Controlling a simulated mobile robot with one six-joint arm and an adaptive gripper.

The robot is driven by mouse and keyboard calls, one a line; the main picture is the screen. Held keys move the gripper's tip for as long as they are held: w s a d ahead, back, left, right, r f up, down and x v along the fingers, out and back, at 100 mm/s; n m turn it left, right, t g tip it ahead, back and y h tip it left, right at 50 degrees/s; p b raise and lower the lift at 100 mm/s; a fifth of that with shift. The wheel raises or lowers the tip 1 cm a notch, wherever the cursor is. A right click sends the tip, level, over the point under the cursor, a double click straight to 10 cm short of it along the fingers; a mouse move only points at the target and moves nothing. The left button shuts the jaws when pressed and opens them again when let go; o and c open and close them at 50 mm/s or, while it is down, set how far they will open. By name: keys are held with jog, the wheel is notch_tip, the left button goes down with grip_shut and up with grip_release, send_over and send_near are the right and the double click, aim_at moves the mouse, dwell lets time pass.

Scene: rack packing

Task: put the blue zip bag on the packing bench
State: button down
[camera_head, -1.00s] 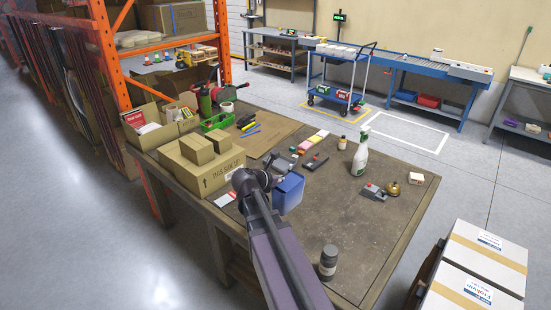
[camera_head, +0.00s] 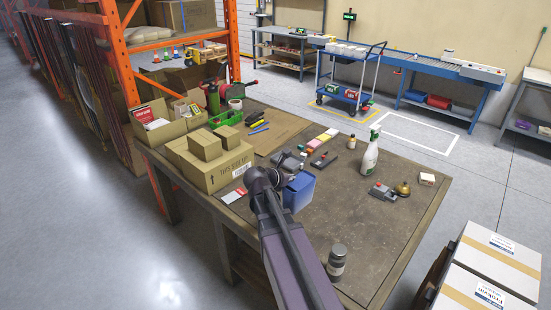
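The blue zip bag (camera_head: 300,194) is upright over the near-left part of the packing bench (camera_head: 345,215), just right of the end of my arm. I cannot tell whether its lower edge touches the bench top. My gripper (camera_head: 285,175) is at the bag's upper left side, dark and partly hidden behind my wrist. Its fingers are too small and covered to show whether they are shut on the bag.
Cartons (camera_head: 212,165) stand left of the bag. A spray bottle (camera_head: 370,152), a brass bell (camera_head: 403,189) and a dark canister (camera_head: 337,262) stand on the bench. White boxes (camera_head: 495,258) are at lower right.

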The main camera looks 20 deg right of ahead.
aim_at(296, 191)
jog(key=w+d+f+b, duration=0.2)
jog(key=f+b, duration=0.3)
jog(key=f, duration=0.1)
jog(key=w+d+f+b, duration=0.2)
jog(key=w+f+b, duration=0.1)
jog(key=f+b, duration=0.3)
jog(key=shift+d+n, duration=0.3)
jog(key=shift+d, duration=0.1)
jog(key=d+f+b, duration=0.1)
jog(key=d, duration=1.3)
jog(key=shift+w+d+f+b, duration=0.2)
jog(key=shift+d+f+b, duration=0.05)
jog(key=shift+d+b, duration=0.1)
jog(key=shift+d, duration=0.1)
jog(key=shift+d+f+b, duration=0.3)
jog(key=shift+f+b, duration=0.6)
jog(key=shift+f, duration=0.05)
jog(key=shift+d+f+b, duration=0.25)
jog(key=shift+f+b, duration=0.6)
jog(key=shift+f, duration=0.05)
